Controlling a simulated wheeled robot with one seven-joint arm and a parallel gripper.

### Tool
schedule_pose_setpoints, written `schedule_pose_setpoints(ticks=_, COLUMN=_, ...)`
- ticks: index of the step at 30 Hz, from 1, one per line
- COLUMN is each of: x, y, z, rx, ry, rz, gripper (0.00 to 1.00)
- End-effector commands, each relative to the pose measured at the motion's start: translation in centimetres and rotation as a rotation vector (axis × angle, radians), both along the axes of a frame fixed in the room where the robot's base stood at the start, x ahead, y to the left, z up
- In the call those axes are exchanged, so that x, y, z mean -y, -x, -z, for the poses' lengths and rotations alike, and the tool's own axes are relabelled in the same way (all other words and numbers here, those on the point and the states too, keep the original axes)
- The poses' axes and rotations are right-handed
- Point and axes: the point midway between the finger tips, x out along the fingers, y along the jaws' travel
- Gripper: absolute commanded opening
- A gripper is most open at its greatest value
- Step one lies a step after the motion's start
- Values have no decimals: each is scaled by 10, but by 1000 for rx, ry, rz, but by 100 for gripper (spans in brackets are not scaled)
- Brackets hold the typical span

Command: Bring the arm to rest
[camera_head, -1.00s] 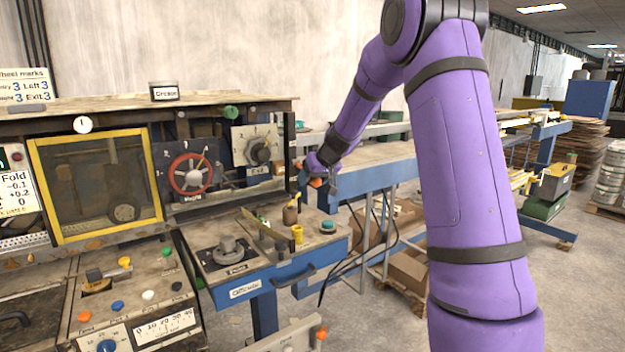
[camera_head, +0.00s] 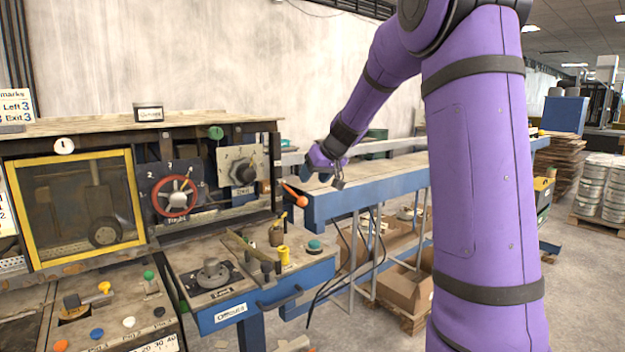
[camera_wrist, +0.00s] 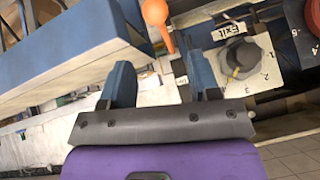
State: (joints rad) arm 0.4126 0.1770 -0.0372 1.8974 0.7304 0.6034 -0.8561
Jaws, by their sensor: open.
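My purple gripper (camera_head: 314,170) is at the end of my arm, in the middle of the head view, near the right end of the machine. In the wrist view its two blue fingers (camera_wrist: 164,85) stand apart with nothing held between them. An orange-handled lever (camera_head: 294,194) is just below and left of the gripper in the head view. Its orange knob (camera_wrist: 157,16) shows ahead of the fingers in the wrist view. The gripper looks apart from it.
The machine has a black dial on a pale plate (camera_head: 243,170), also in the wrist view (camera_wrist: 241,58), a red handwheel (camera_head: 176,196) and a yellow-framed window (camera_head: 75,210). A blue-edged control shelf (camera_head: 262,300) juts out below. A blue rail table (camera_head: 370,193) runs to the right.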

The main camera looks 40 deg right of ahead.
Motion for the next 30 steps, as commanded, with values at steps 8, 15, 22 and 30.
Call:
schedule_pose_setpoints(ticks=8, x=0, y=0, z=0, rx=0, ry=0, rz=0, gripper=56)
schedule_pose_setpoints(ticks=15, x=-11, y=7, z=-5, rx=-5, ry=0, rz=-9, gripper=56)
schedule_pose_setpoints(ticks=22, x=-73, y=62, z=-35, rx=-43, ry=0, rz=-57, gripper=56)
schedule_pose_setpoints(ticks=30, x=-143, y=156, z=-53, rx=-113, ry=23, rz=-100, gripper=56)
